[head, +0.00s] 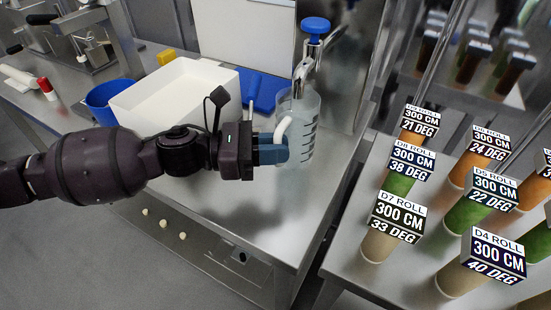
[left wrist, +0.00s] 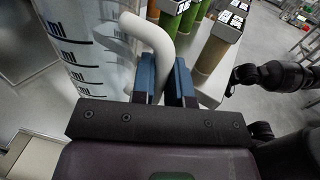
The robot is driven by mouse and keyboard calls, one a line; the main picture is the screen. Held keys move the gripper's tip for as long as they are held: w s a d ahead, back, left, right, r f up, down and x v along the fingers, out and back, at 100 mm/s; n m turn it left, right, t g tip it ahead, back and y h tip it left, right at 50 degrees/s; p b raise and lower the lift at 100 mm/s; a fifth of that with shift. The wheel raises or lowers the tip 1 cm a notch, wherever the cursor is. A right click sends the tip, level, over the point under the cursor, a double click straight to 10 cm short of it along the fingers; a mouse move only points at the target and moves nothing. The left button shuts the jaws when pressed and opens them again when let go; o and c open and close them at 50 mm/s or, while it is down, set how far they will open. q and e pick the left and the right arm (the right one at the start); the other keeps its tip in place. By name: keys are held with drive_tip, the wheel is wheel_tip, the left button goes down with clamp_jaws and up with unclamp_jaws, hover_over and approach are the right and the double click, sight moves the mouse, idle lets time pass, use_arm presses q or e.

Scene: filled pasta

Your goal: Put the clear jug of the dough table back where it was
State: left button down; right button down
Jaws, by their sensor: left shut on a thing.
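The clear jug (head: 311,112) with dark measuring marks is upright over the right end of the steel table (head: 262,207). I cannot tell whether its base touches the table. My left gripper (head: 283,150) is shut on the jug's white handle (head: 283,128), on the jug's left side. In the left wrist view, the blue fingers (left wrist: 165,82) close around the lower part of the handle (left wrist: 142,32), and the marked jug wall (left wrist: 75,45) is at the left.
A metal tap with a blue knob (head: 316,25) is right behind the jug. A white tray (head: 176,92), a blue container (head: 101,101) and a blue board (head: 262,90) lie to the left. Labelled rolls (head: 398,175) stand on the neighbouring table at right.

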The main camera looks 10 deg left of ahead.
use_arm(q)
drive_tip(key=shift+f+b, duration=0.3)
drive_tip(key=shift+f, duration=1.25)
drive_tip(key=shift+f, duration=0.2)
drive_tip(key=c, duration=1.1)
unclamp_jaws()
drive_tip(key=shift+r, duration=0.1)
drive_tip(key=shift+a+r, duration=0.1)
drive_tip(key=shift+a, duration=0.05)
drive_tip(key=a, duration=0.4)
drive_tip(key=s+a, duration=0.1)
drive_tip(key=a, duration=0.2)
drive_tip(key=s+a, duration=0.1)
drive_tip(key=a, duration=0.3)
drive_tip(key=shift+a, duration=0.3)
